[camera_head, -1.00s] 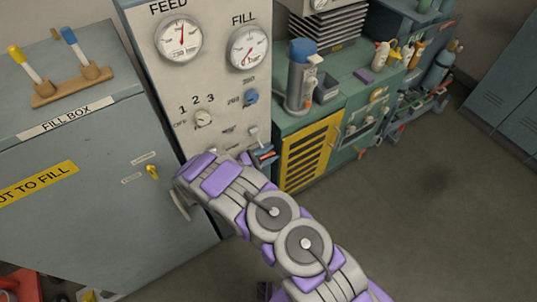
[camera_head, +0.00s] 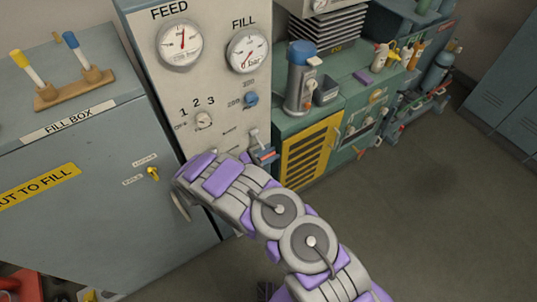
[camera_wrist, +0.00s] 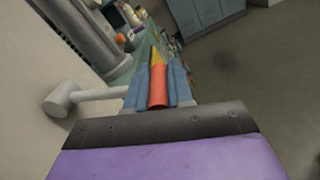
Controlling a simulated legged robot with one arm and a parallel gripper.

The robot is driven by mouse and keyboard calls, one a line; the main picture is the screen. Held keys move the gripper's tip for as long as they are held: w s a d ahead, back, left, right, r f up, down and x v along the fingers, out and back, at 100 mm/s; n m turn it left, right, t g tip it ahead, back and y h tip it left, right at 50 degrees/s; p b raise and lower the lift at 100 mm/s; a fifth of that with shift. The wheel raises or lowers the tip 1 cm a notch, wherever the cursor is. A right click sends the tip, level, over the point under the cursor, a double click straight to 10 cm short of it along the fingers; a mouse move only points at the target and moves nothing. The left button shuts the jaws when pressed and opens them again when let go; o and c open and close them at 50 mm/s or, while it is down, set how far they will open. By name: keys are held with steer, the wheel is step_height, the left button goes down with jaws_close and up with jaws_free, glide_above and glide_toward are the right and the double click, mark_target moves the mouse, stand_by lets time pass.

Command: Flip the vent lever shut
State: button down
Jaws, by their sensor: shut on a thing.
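The vent lever shows on the panel below the FILL gauge as a short pale stub (camera_head: 254,137). In the wrist view it is a pale rod (camera_wrist: 98,94) with a round end at the left, running right to a red grip (camera_wrist: 157,90). My gripper (camera_head: 265,155) is at the lever, low on the panel's right edge. In the wrist view its blue fingers (camera_wrist: 158,82) are shut on the red grip, one on each side. My forearm and gripper hide part of the panel below the lever. The lever's label is too small to read.
The panel (camera_head: 152,80) carries the FEED gauge (camera_head: 180,44), FILL gauge (camera_head: 248,50), a numbered knob (camera_head: 204,120) and a blue knob (camera_head: 251,99). The fill box (camera_head: 90,200) stands left, a green bench (camera_head: 345,85) right. Floor (camera_head: 440,220) at right is clear.

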steer(key=shift+s+d+r, duration=0.1)
steer(key=shift+r, duration=0.5)
steer(key=c, duration=1)
jaws_free()
steer(key=p+v, duration=0.2)
steer(key=v, duration=1.5)
steer(key=shift+s+a+f, duration=0.15)
steer(key=shift+a, duration=0.15)
